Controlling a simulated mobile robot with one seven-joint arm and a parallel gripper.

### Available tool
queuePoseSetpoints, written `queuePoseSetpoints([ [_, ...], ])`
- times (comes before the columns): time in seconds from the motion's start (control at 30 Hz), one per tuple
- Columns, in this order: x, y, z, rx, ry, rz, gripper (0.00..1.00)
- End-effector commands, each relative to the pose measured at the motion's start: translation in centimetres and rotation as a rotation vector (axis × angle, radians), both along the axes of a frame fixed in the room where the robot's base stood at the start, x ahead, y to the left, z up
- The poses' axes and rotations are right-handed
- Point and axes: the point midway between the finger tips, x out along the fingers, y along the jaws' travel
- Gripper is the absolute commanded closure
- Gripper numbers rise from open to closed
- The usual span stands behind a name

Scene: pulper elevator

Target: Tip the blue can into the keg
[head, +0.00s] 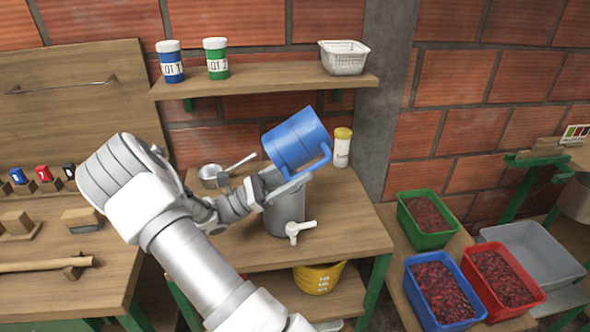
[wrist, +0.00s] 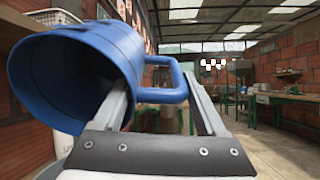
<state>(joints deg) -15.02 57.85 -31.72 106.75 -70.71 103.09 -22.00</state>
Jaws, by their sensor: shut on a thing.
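The blue can (head: 294,143) is in the air above the grey keg (head: 287,213), tilted well over. Its handle (head: 322,162) is on the lower right side. My gripper (head: 297,181) is shut on the handle, just above the keg. In the wrist view the can (wrist: 115,55) lies on its side with its mouth towards the camera at left. The visible inside looks dark and shows no contents. The handle (wrist: 178,85) is between the fingers (wrist: 165,95). The keg stands upright on the bench with a white tap (head: 298,230) in front. Its top is mostly hidden by my gripper and the can.
A shelf (head: 265,80) above holds two labelled jars and a white basket (head: 343,60). A yellow bucket (head: 319,278) is below. Crates (head: 425,191) stand right.

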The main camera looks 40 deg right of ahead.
Motion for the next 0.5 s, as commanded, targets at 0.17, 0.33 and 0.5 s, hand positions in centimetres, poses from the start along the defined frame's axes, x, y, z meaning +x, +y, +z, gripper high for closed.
queuePoseSetpoints([
  [0.17, 0.08, 0.01, 0.48, -0.002, 0.0, 0.0, 1.0],
  [0.33, 0.16, 0.03, 0.81, -0.004, -0.001, -0.001, 1.0],
  [0.5, 0.09, 0.05, 0.55, -0.006, -0.004, -0.003, 1.0],
])
